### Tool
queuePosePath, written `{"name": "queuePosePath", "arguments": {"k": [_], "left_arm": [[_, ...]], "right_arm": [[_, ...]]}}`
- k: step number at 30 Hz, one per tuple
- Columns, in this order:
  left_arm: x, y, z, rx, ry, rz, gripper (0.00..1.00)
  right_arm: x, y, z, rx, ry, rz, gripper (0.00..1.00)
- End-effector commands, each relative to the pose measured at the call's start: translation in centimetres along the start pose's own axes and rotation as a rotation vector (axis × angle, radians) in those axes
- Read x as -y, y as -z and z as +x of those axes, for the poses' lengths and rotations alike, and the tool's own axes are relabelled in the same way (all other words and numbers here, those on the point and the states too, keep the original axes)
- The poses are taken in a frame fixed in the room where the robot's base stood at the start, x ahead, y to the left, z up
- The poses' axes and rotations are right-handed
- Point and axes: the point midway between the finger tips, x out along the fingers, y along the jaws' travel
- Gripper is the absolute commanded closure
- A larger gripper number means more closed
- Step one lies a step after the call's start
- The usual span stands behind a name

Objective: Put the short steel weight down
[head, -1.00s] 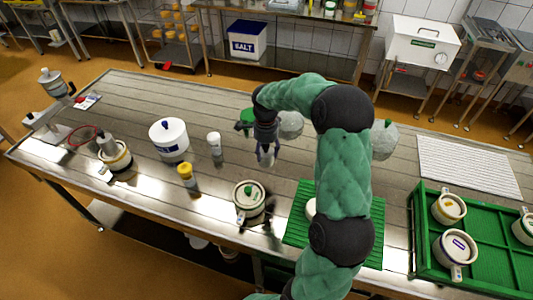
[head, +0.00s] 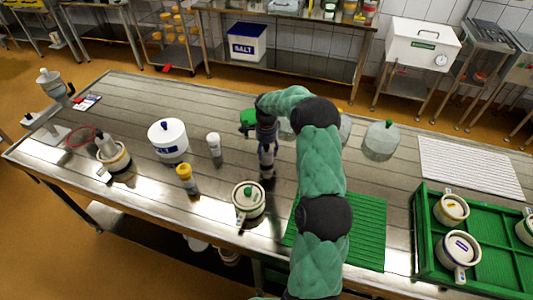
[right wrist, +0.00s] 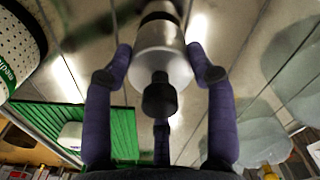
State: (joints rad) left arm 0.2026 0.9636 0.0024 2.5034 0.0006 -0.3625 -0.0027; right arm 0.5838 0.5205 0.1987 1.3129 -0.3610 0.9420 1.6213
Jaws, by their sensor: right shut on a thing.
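My right gripper (head: 267,138) is over the middle of the steel table (head: 230,110), pointing down. Its purple fingers are shut on the short steel weight (right wrist: 163,52), a shiny cylinder with a black knob facing the right wrist camera. In the head view the weight (head: 267,171) shows just below the fingers, close to the tabletop. I cannot tell whether its base touches the table. My left gripper is not in view.
A mould with a green-knobbed lid (head: 249,202) stands nearby at the front. A green mat (head: 365,225) and green tray (head: 418,262) lie right. Glass jars (head: 381,142) stand behind my arm.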

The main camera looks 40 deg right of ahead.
Motion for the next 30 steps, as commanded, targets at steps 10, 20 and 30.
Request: {"name": "queuePosePath", "arguments": {"k": [10, 20, 30], "left_arm": [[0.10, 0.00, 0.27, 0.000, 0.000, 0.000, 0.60], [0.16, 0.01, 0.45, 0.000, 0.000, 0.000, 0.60], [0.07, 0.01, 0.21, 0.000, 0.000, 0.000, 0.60]], "right_arm": [[0.10, 0.06, 1.14, -0.001, 0.004, 0.001, 1.00], [0.00, 0.02, 1.60, 0.000, 0.001, 0.001, 0.20], [0.01, 0.02, 1.21, 0.000, 0.001, 0.001, 0.20]]}}
